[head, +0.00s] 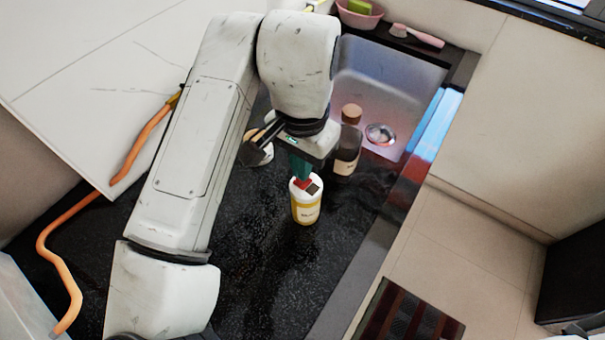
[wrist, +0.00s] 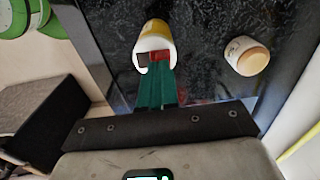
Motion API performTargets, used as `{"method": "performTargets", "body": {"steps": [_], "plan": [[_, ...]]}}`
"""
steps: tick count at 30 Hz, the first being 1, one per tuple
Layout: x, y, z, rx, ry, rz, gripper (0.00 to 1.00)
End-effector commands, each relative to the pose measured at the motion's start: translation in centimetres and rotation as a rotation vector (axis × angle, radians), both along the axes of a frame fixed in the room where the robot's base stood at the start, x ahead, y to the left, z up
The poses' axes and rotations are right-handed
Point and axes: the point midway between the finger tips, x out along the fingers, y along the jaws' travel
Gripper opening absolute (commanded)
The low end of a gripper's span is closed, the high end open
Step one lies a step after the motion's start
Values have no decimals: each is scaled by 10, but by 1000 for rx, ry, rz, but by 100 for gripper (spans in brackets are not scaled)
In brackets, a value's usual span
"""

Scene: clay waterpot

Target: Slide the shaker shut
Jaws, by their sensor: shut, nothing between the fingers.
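The shaker (head: 306,211) is a white and yellow cylinder standing upright on the dark counter. It also shows in the wrist view (wrist: 155,33). Its white lid has a dark brown square patch (head: 313,188), also visible in the wrist view (wrist: 143,58). My gripper (head: 302,181) points down at the lid, its teal fingers together and empty. In the wrist view the fingertips (wrist: 159,68) are at the lid beside the brown patch, with red showing there. Whether they touch the lid is unclear, and the fingers hide part of it.
A dark bottle with a wooden cap (head: 345,150) stands behind and right of the shaker, near the sink (head: 385,92). A pale jar (head: 258,150) stands partly behind my gripper. An orange hose (head: 57,257) runs along the left. The counter in front of the shaker is clear.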

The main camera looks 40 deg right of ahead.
Motion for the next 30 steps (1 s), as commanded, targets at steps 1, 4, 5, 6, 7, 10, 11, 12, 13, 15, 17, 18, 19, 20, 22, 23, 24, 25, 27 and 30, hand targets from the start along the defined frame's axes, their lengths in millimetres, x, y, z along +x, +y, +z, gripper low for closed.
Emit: {"method": "performTargets", "body": {"steps": [1,4,5,6,7,10,11,12,13,15,17,18,19,20,22,23,24,25,27,30], "plan": [[-1,0,-4,3,5,0,0],[-2,-1,-4,3,5,0,0],[-3,-1,-4,3,5,0,0],[-3,-1,-4,3,5,0,0],[-3,-1,-4,3,5,0,0],[-4,-1,-4,3,6,0,0],[-5,-1,-5,3,6,0,0],[-5,-1,-5,3,6,0,0],[-5,-1,-5,3,6,0,0],[-6,-2,-5,3,6,0,0],[-7,-2,-5,3,6,0,0],[-7,-2,-5,3,6,0,0],[-7,-2,-5,3,6,0,0],[-7,-2,-5,3,6,0,0],[-8,-2,-5,4,7,0,0],[-8,-2,-5,4,7,0,0],[-9,-2,-5,4,7,0,0],[-9,-2,-5,4,7,0,0],[-10,-2,-5,3,6,0,0],[-11,-3,-5,3,6,0,0]]}}
